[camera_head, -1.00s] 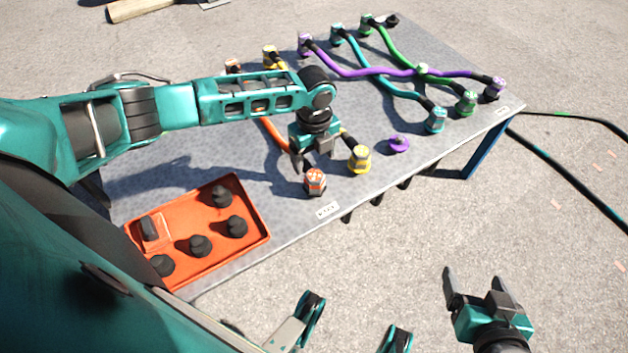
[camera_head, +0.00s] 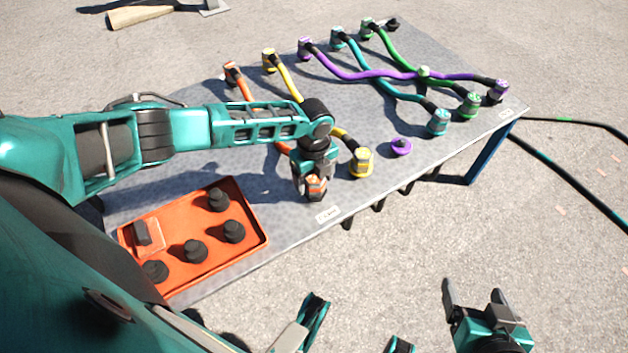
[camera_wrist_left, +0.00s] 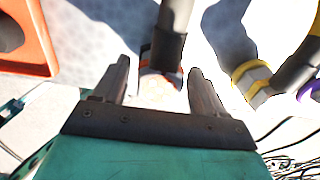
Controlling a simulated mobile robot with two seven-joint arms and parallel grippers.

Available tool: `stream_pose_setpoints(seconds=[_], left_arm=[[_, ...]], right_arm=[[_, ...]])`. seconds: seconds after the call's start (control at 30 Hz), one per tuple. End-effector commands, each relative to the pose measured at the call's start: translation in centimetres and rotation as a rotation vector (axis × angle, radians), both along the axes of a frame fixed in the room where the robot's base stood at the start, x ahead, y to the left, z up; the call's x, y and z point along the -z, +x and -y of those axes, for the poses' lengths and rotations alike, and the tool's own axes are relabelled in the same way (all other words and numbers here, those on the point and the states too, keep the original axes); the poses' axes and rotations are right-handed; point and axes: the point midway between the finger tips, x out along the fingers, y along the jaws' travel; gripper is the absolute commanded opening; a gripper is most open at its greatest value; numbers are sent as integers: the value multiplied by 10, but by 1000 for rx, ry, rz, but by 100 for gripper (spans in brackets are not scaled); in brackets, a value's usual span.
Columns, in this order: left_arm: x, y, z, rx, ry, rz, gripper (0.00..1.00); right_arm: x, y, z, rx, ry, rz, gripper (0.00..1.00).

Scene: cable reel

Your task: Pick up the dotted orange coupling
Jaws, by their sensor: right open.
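The orange coupling (camera_head: 315,186) at the near end of the orange cable sits by the table's front edge. My left gripper (camera_head: 313,192) is down over it and partly hides it. In the left wrist view the coupling (camera_wrist_left: 161,82) is between the two fingers (camera_wrist_left: 161,82), with a narrow gap visible on each side, so the gripper looks open around it. Its dots cannot be made out. Another orange coupling (camera_head: 232,74) is at the cable's far end. My right gripper (camera_head: 475,290) is open and empty, off the table's front side.
The yellow coupling (camera_head: 361,162) stands close to the right of my left gripper. A loose purple piece (camera_head: 401,147) lies beyond it. An orange tray (camera_head: 262,240) with several black pieces is to the left. Purple, teal and green cables cross the table's right part.

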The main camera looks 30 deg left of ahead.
Motion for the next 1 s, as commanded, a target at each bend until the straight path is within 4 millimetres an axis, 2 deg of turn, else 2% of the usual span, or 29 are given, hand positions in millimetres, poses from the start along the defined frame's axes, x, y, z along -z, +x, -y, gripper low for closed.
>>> stream_pose_setpoints(seconds=[0.07,0.53,0.83,1.0], left_arm=[[0,0,0,0,0,0,63],[0,0,0,0,1,-1,18],[-3,0,0,0,1,1,17],[-17,1,0,0,-1,1,17]], right_arm=[[0,0,0,0,0,0,83],[-1,0,0,-1,0,1,83],[-2,0,1,-4,-4,1,83],[-8,1,1,-4,-6,4,83]])
